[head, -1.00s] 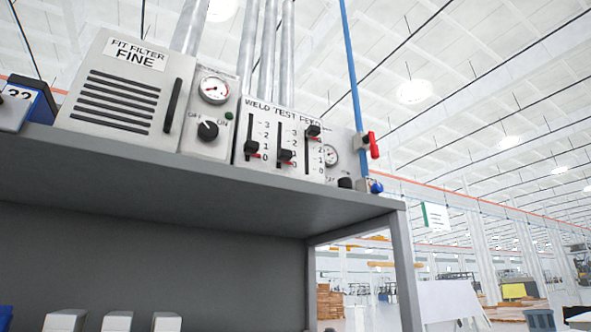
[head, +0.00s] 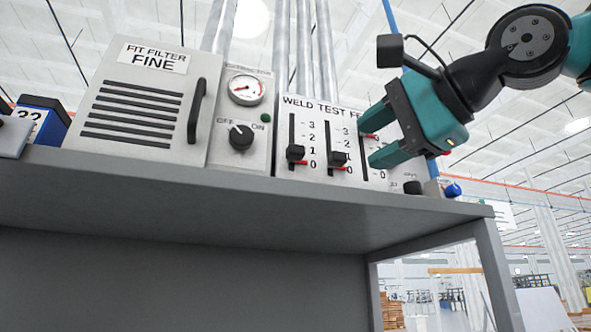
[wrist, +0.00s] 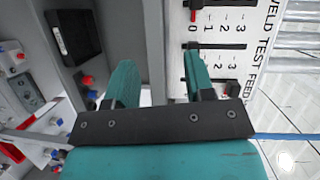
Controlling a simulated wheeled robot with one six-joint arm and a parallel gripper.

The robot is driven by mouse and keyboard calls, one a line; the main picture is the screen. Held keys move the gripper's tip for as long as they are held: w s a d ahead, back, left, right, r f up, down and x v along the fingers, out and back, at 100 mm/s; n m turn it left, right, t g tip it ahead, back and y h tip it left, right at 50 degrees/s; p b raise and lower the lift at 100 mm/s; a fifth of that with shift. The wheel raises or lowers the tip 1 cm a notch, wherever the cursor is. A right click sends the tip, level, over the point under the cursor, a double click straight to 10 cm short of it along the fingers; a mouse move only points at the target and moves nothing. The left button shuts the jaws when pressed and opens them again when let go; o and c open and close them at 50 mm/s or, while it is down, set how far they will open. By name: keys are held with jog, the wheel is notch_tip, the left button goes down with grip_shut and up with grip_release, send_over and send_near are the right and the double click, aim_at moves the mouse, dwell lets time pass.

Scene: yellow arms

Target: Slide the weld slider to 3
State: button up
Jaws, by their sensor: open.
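The weld slider (head: 295,153) is the leftmost of the sliders on the grey panel (head: 270,172). Its black knob sits low in its slot, with the red pointer by 0. In the wrist view, the weld slider (wrist: 193,4) is at the top edge, with red by 0. The test slider (head: 338,158) is beside it, also low. My gripper (head: 375,138) is open and empty at the panel's right part, right of the weld slider, and covers the feed slider. In the wrist view, my gripper (wrist: 158,65) shows two teal fingers apart; the right one overlaps the panel.
A gauge (head: 246,88) and an off/on knob (head: 240,136) are left of the sliders. Further left is the fit filter box (head: 130,95) with a protruding handle (head: 197,110). A grey shelf (head: 230,195) runs below.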

aim_at(301, 148)
notch_tip(301, 148, up, 5)
jog(key=s+m+y, duration=0.1)
jog(key=s, duration=0.1)
jog(key=shift+t, duration=0.3)
jog(key=p+x, duration=0.3)
jog(key=x, duration=0.2)
jog(key=p+x, duration=0.3)
jog(key=x, duration=0.2)
jog(key=p+x, duration=0.4)
jog(key=x, duration=0.2)
jog(key=shift+d+f, duration=0.15)
jog(key=shift+f, duration=0.15)
jog(key=shift+w+a+f, duration=0.1)
jog(key=shift+w+a, duration=0.3)
jog(key=shift+w, duration=0.15)
grip_shut()
